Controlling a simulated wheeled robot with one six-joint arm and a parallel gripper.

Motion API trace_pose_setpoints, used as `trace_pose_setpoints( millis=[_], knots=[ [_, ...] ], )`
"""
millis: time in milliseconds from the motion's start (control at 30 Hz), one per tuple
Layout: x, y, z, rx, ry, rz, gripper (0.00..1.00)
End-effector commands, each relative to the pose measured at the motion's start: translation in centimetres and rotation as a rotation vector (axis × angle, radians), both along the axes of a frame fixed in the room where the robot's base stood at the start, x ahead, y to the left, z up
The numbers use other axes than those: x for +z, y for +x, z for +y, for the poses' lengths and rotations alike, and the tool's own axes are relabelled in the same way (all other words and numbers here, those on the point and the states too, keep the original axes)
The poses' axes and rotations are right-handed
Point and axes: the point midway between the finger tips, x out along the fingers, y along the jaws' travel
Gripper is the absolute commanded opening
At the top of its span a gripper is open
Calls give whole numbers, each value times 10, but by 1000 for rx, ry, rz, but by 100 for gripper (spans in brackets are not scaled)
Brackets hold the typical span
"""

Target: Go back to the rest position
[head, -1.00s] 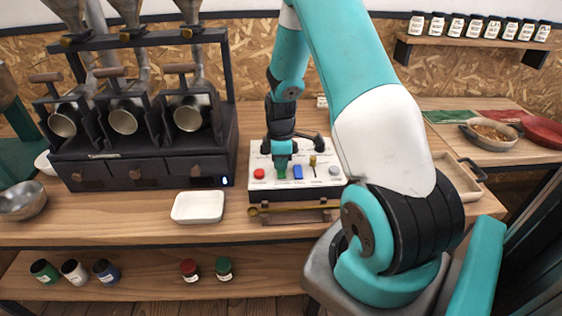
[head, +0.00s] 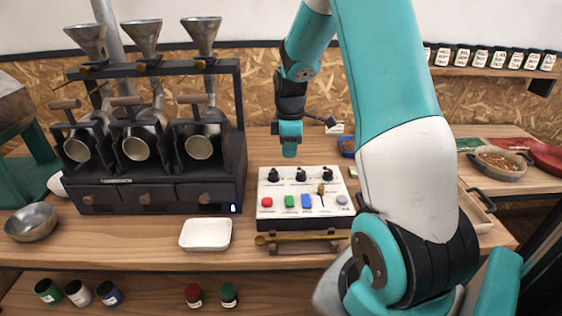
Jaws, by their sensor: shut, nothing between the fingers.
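My gripper (head: 289,153) is in the head view, above the back part of the white control panel (head: 310,180). It is shut and empty, pointing down, and appears clear of the panel. My arm crosses the right half of the view.
The sample roaster (head: 150,195) with several drums stands left of the panel. A white tray (head: 206,246) lies in front of it and a metal bowl (head: 30,222) is at far left. A pan of beans (head: 499,161) is at right. Jars (head: 193,294) stand on the lower shelf.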

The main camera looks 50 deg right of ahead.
Motion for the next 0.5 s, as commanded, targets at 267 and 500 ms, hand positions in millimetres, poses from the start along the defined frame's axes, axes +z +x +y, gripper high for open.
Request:
trace_pose_setpoints(
  millis=[267,500],
  knots=[
    [5,0,0,0,-1,-1,0],
    [36,5,66,-18,31,-44,0]
  ],
)
